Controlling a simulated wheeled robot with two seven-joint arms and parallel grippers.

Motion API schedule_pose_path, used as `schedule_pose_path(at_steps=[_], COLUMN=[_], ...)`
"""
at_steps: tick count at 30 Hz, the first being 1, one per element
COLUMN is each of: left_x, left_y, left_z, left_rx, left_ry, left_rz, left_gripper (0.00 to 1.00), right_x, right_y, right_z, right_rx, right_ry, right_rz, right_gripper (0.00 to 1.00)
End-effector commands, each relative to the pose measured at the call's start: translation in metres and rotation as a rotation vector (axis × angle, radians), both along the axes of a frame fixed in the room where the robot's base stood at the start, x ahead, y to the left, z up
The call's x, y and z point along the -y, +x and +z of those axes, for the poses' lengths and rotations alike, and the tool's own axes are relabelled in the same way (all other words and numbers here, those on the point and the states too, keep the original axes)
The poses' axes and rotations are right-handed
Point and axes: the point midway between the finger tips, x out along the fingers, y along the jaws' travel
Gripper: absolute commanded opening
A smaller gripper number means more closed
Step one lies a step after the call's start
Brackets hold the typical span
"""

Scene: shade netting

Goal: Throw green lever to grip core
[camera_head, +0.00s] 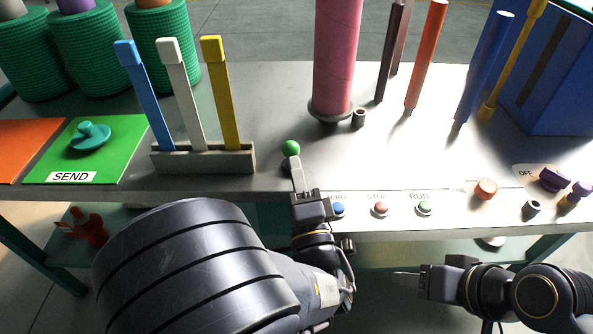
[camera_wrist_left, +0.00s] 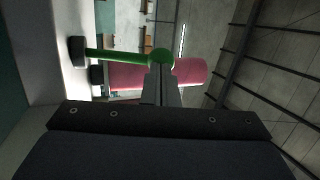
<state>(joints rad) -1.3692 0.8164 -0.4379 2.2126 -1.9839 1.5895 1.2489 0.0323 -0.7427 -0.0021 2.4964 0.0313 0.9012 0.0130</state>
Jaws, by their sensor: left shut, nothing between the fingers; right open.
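The green lever shows as a green ball knob (camera_head: 291,148) near the table's front edge. In the left wrist view, its green shaft (camera_wrist_left: 118,56) and knob show in front of the pink core. The tall pink core (camera_head: 337,55) stands upright on a dark round base behind the lever. My left gripper (camera_head: 297,172) is shut and empty, its fingertips right by the knob. In the left wrist view, the shut fingers (camera_wrist_left: 160,80) overlap the knob; I cannot tell whether they touch. My right gripper (camera_head: 408,279) is open and empty, in front of the table, lower right.
Blue, white and yellow levers (camera_head: 205,158) stand in a grey block at left. A green SEND pad (camera_head: 110,150) lies beside them. Buttons (camera_head: 380,209) and knobs line the front edge at right. Several coloured posts (camera_head: 425,60) and a blue box (camera_head: 552,85) stand at the back right.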

Motion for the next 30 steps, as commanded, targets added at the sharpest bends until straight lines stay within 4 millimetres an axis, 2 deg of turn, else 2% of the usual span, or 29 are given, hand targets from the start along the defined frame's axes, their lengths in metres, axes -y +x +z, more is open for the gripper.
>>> schedule_pose_path(at_steps=[8, 14, 23, 30], left_x=[0.000, 0.000, -0.001, -0.001], left_y=[0.000, 0.002, 0.018, 0.042], left_z=[0.000, 0.006, 0.028, 0.044], left_rx=[-0.001, -0.030, -0.203, -0.423], left_ry=[0.000, -0.004, -0.007, -0.007], left_rz=[0.000, 0.000, 0.003, 0.003], left_gripper=[0.00, 0.00, 0.00, 0.00], right_x=[0.000, 0.000, 0.000, 0.000], right_y=[0.000, 0.000, 0.000, 0.000], right_z=[0.000, 0.009, 0.046, 0.083], right_rx=[0.000, 0.000, 0.000, 0.000], right_ry=[0.000, 0.000, 0.000, 0.000], right_rz=[0.000, 0.000, 0.000, 0.000], right_gripper=[0.52, 0.52, 0.52, 0.52])
